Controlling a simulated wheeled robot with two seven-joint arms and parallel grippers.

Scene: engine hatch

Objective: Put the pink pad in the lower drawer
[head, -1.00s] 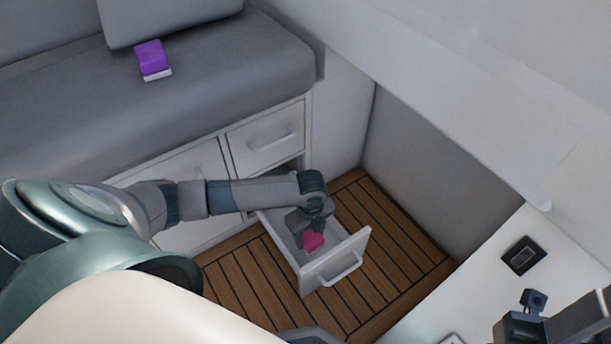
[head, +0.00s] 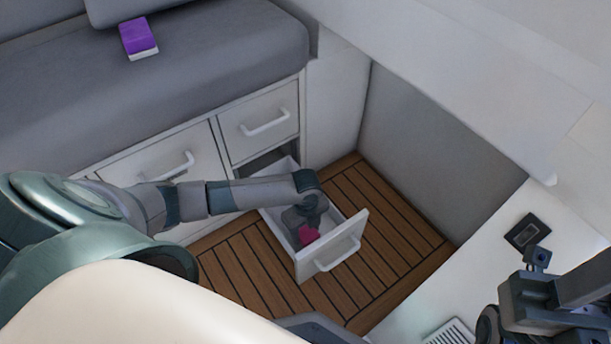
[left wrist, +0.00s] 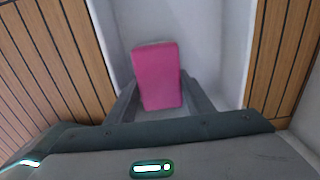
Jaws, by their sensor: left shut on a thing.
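The pink pad (head: 308,235) is in my left gripper (head: 304,228), which is shut on it. In the left wrist view the pad (left wrist: 157,76) stands between the two fingers (left wrist: 158,98), with the white drawer interior around it. The lower drawer (head: 342,246) is pulled out over the floor, and the gripper and pad are at its opening, within its walls as seen from above. I cannot tell whether the pad touches the drawer bottom. My right gripper (head: 535,285) is at the lower right edge, partly cut off; its fingers are not clear.
A closed upper drawer (head: 262,120) and a cabinet door (head: 178,165) are in the front of the grey bench (head: 200,70). A purple and white pad (head: 138,38) lies on the bench. Bare wooden floor (head: 385,245) lies right of the drawer. A white counter (head: 470,270) is at the right.

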